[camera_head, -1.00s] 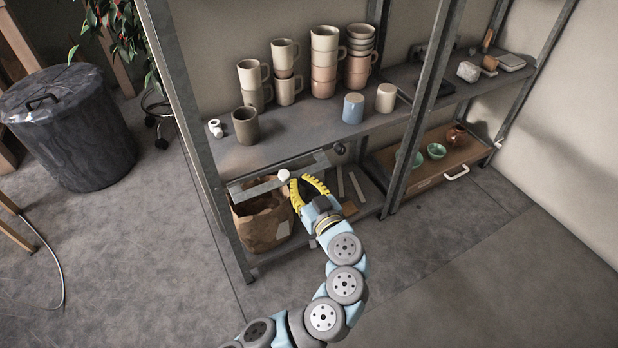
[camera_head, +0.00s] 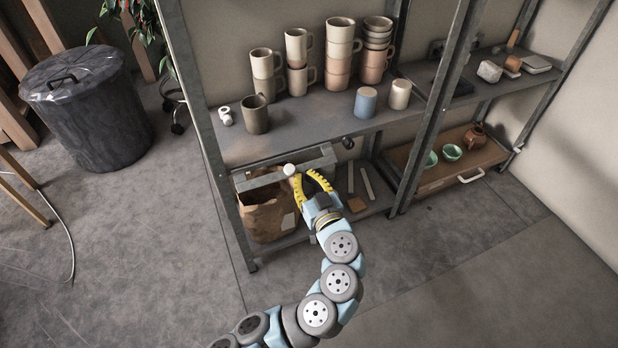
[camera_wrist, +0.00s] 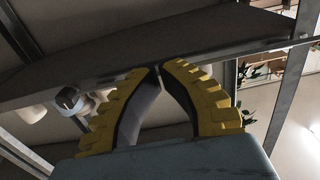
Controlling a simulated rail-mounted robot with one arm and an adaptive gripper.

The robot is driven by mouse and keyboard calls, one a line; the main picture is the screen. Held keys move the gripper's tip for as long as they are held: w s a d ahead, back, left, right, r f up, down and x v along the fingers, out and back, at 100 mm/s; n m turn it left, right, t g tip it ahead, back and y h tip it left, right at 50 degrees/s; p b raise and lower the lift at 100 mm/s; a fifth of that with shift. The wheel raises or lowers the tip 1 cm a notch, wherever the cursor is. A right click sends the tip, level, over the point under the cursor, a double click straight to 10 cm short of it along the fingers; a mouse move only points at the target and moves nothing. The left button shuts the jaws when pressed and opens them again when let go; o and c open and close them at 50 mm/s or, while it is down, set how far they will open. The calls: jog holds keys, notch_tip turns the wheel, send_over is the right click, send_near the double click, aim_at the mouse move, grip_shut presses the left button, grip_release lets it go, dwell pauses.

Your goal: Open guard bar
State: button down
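The guard bar (camera_head: 262,180) is a grey metal bar across the front of the lower left shelf bay, under the mug shelf. A round white knob (camera_head: 290,170) sits near its middle. My gripper (camera_head: 303,173) has yellow ridged fingers and is at the bar, with its tips just right of the knob. In the wrist view the fingers bow inward and their tips (camera_wrist: 159,67) come close together in front of a dark beam-like part. A pale shape shows between the fingers. Whether the tips hold anything is unclear.
A brown paper bag (camera_head: 268,217) stands behind the bar. Several mugs (camera_head: 256,114) stand on the shelf (camera_head: 300,117) above. A metal upright (camera_head: 437,110) and a wooden tray (camera_head: 478,175) are to the right. The floor (camera_head: 430,280) in front is clear.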

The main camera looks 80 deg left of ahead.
jog(key=shift+a+f, duration=0.1)
jog(key=shift+f, duration=0.15)
dwell(1.3)
jog(key=shift+r, duration=0.15)
